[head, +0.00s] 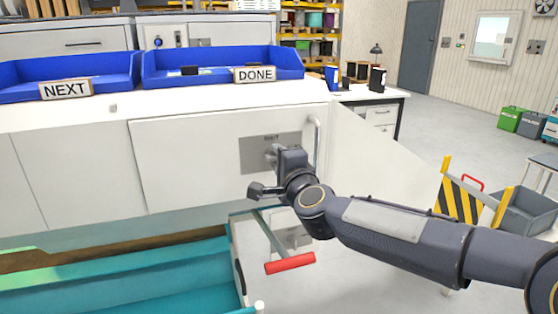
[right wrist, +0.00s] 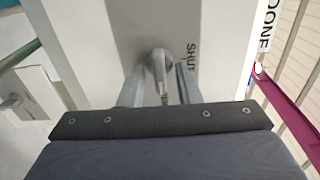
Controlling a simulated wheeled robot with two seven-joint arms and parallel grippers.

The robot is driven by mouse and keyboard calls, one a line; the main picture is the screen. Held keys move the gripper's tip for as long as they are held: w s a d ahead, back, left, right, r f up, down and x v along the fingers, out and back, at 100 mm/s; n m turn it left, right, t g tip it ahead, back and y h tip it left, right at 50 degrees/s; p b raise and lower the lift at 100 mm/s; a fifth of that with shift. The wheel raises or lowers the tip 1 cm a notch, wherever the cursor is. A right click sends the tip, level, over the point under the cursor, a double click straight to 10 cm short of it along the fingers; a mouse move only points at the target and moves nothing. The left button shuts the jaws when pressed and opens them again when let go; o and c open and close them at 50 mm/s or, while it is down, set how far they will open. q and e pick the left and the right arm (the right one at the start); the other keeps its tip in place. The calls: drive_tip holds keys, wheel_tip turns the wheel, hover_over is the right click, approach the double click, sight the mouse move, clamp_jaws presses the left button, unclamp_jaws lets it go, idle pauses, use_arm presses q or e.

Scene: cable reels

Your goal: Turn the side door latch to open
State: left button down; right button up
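The side door (head: 190,170) is a white panel, closed, in the front of the white cabinet. Its latch (head: 271,152) is a grey metal handle on a grey plate (head: 250,158) marked SHUT. In the right wrist view the latch (right wrist: 159,62) sits between the two fingers of my right gripper (right wrist: 158,85), with a gap on each side. The gripper is open and straddles the latch. In the head view my right gripper (head: 283,158) is at the plate, and its body hides part of the latch. My left gripper is not in view.
A vertical bar handle (head: 317,140) stands right of the plate. Blue trays labelled NEXT (head: 66,89) and DONE (head: 255,74) lie on the top. Below are a teal bin (head: 120,290) and a red-handled lever (head: 290,264). Open floor lies to the right.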

drive_tip(key=v, duration=0.8)
idle(0.4)
drive_tip(key=s+d+f+n+g+h, duration=0.1)
drive_tip(key=s+d+f+n+g, duration=0.4)
drive_tip(key=s+f, duration=0.4)
drive_tip(key=s+d+f+n+g, duration=0.35)
drive_tip(key=s+d+f, duration=0.3)
drive_tip(key=s, duration=0.45)
drive_tip(key=s+d+f+n+g+h, duration=0.1)
drive_tip(key=s+d+f+n+g, duration=0.25)
drive_tip(key=s+d+f, duration=0.4)
wheel_tip(320, 180, up, 19)
drive_tip(key=s+a+n+p, duration=0.1)
drive_tip(key=s+p, duration=0.1)
drive_tip(key=p, duration=1.7)
drive_tip(key=shift+s+a, duration=0.2)
drive_tip(key=shift+s, duration=0.2)
drive_tip(key=shift+r, duration=0.1)
